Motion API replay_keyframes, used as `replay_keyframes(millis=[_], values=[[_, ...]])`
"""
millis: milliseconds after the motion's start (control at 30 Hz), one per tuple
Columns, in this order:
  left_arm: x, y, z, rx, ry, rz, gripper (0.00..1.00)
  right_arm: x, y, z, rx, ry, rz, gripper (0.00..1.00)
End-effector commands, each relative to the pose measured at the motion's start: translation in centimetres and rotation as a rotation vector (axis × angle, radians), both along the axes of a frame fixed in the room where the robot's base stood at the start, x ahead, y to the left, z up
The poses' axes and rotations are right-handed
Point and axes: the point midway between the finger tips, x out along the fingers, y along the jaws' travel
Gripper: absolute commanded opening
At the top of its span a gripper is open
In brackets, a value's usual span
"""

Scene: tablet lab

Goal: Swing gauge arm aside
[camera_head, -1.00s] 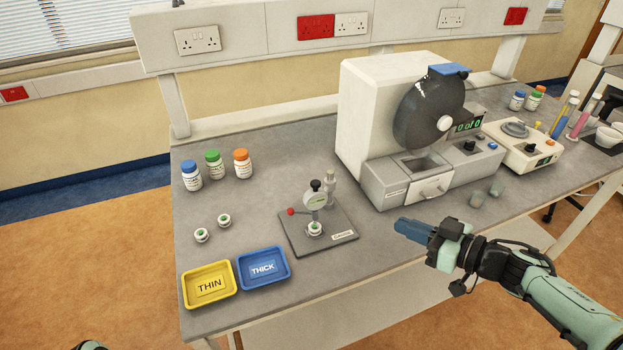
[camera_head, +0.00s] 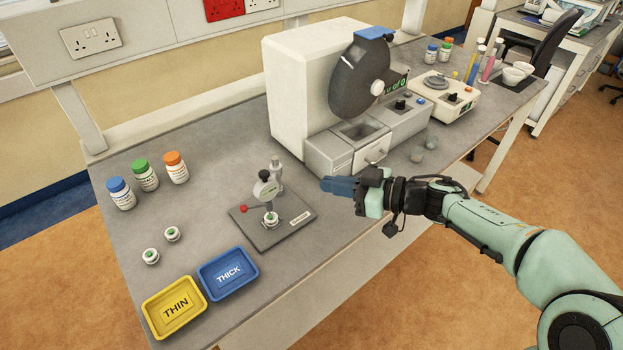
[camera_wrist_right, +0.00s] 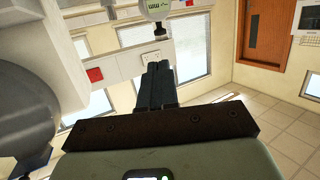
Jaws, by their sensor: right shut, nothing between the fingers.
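The gauge (camera_head: 265,190) stands on a dark square base plate (camera_head: 290,226) near the bench's front, with a round dial head on a post. A red-tipped arm (camera_head: 244,208) sticks out to its left. A small white and green piece (camera_head: 271,219) sits under the dial. My right gripper (camera_head: 324,184) is shut and empty, right of the gauge and apart from it, pointing left. In the right wrist view the shut fingers (camera_wrist_right: 158,72) point toward the gauge's dial (camera_wrist_right: 157,9), cut off at the top edge. My left gripper is not in view.
A yellow THIN tray (camera_head: 152,307) and a blue THICK tray (camera_head: 204,281) lie at the front left. Two small round pieces (camera_head: 151,256) and several bottles (camera_head: 146,176) stand behind them. A white machine with a dark disc (camera_head: 355,85) stands right of the gauge.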

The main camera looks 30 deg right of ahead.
Motion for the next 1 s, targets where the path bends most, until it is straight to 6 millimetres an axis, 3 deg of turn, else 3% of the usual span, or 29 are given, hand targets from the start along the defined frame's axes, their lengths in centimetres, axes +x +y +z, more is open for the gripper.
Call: replay_keyframes(millis=[500, 700, 1000], values=[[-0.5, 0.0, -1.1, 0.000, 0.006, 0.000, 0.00, 8.2, 6.0, -2.3, -0.001, 0.001, 0.005, 0.00], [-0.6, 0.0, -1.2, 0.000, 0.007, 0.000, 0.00, 9.9, 7.1, -2.6, 0.001, 0.000, 0.003, 0.00], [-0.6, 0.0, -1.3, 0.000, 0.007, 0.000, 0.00, 10.2, 7.2, -2.6, 0.000, -0.001, 0.001, 0.00]])
